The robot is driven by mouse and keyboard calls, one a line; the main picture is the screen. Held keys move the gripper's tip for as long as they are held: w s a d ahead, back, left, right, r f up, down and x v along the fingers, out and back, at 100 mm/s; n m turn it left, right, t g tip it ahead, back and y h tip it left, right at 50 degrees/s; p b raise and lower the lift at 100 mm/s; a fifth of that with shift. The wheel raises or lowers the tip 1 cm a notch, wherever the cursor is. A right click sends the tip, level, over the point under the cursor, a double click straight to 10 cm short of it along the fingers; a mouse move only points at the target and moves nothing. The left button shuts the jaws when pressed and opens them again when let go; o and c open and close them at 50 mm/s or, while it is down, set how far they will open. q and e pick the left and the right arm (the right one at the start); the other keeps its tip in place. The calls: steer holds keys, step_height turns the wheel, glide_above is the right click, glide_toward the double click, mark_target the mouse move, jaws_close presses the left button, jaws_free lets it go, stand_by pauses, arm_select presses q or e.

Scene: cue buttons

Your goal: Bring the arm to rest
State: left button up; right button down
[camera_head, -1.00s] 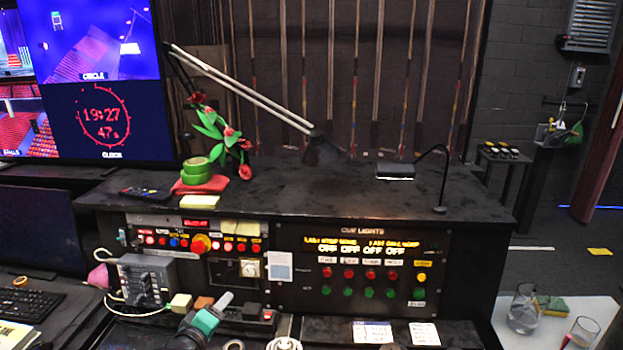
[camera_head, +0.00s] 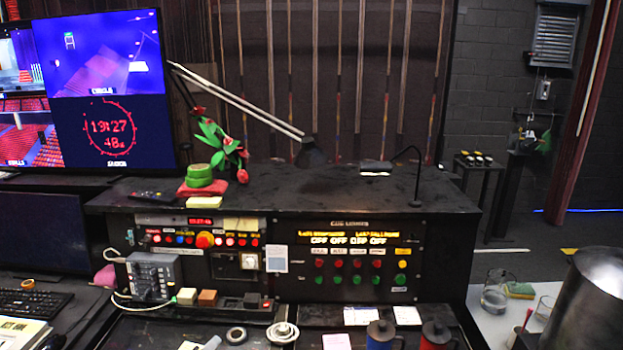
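Neither of my grippers shows in the head view, and I cannot make out any arm of mine for sure. The cue-light panel (camera_head: 350,239) is on the right half of the black desk front. It has a row of red buttons (camera_head: 347,263) above a row of green buttons (camera_head: 347,280), with a yellow one (camera_head: 402,264) at the right end. Nothing touches the buttons.
Blue (camera_head: 381,335) and red (camera_head: 436,335) lidded mugs stand at the front. A large grey metal body (camera_head: 592,303) fills the lower right. Green tape rolls (camera_head: 199,175), a red flower (camera_head: 222,150) and a lamp (camera_head: 314,153) stand on the desk top (camera_head: 290,190), whose middle is clear.

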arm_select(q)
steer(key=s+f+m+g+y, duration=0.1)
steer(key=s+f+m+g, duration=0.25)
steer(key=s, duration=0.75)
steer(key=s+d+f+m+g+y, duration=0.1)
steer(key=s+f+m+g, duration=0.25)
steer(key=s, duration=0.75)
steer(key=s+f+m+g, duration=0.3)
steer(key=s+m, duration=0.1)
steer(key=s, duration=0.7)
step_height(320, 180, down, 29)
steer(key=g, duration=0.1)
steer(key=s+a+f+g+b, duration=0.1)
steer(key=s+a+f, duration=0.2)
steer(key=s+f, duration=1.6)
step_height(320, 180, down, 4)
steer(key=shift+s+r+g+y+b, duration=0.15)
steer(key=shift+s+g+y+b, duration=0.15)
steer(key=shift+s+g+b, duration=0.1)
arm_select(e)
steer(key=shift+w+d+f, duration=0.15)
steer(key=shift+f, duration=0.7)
